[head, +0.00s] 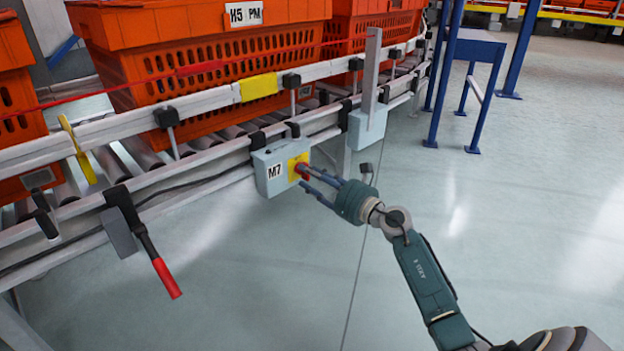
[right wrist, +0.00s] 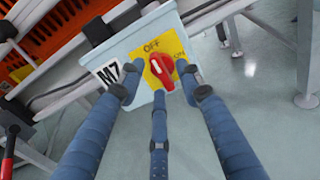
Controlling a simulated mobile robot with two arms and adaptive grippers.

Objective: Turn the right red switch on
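A red rotary switch (head: 302,168) sits on a yellow plate on the front of a pale grey box (head: 268,178) labelled M7. In the right wrist view the red switch (right wrist: 162,73) has OFF printed above it and another label to its right. Its handle appears to lean toward the OFF side. My right gripper (head: 310,174) is at the box, its blue fingers spread around the switch. In the right wrist view the right gripper (right wrist: 157,80) has one finger on each side and one below. Firm contact is not clear. My left gripper is out of view.
The box hangs on a roller conveyor rail (head: 200,160) carrying orange totes (head: 220,60). A lever with a red handle (head: 165,278) hangs at the left. A grey box with an upright post (head: 367,125) stands just right of the switch. Open floor (head: 500,220) lies to the right.

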